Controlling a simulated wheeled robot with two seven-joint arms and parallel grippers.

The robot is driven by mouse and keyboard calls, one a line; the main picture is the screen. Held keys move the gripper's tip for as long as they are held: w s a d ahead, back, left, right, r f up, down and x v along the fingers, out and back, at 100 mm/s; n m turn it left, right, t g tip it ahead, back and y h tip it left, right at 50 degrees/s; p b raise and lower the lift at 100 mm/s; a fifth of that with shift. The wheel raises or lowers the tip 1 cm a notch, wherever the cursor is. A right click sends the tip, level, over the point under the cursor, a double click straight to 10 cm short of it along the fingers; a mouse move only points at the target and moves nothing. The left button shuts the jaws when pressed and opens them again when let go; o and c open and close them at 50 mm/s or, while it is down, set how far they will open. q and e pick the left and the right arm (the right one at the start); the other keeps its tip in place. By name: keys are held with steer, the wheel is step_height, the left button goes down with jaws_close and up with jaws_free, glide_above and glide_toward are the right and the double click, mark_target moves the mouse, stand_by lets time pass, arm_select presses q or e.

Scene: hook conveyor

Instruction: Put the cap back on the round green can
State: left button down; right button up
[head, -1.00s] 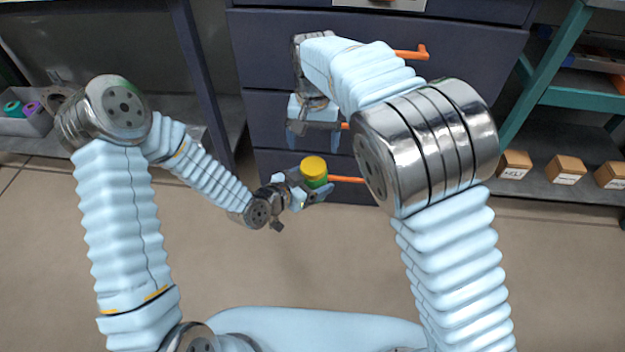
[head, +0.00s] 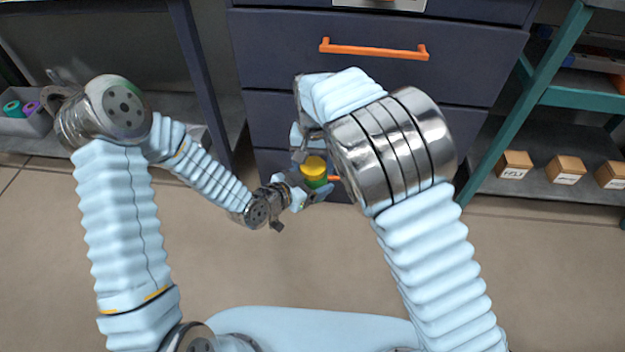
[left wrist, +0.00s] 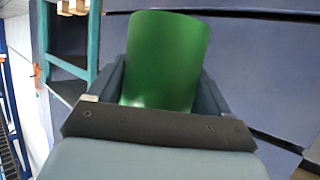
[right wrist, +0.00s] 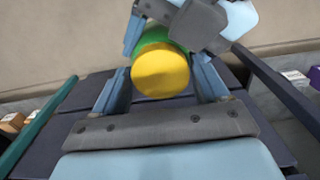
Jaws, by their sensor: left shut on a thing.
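The round green can (head: 315,183) is held upright in my left gripper (head: 311,190); its green wall fills the space between the fingers in the left wrist view (left wrist: 165,65). The yellow cap (head: 313,166) sits on top of the can, and it also shows in the right wrist view (right wrist: 160,72). I cannot tell how firmly it is seated. My right gripper (right wrist: 160,82) is open, with a finger on either side of the cap and small gaps to it. In the head view my right arm partly hides this gripper.
A dark drawer cabinet (head: 290,50) with an orange handle (head: 375,50) stands behind the grippers. A teal-framed shelf with small labelled boxes (head: 565,170) is at the right. A grey bin (head: 30,122) with coloured rolls is at the left. The floor in front is clear.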

steer(key=c, duration=0.7)
steer(key=shift+m, duration=0.7)
steer(key=shift+c, duration=0.4)
steer(key=o, duration=1.2)
steer(key=shift+r, duration=2.3)
steer(key=shift+c, duration=0.5)
step_height(320, 180, up, 4)
steer(key=shift+f+n, duration=0.25)
steer(key=shift+n, duration=0.45)
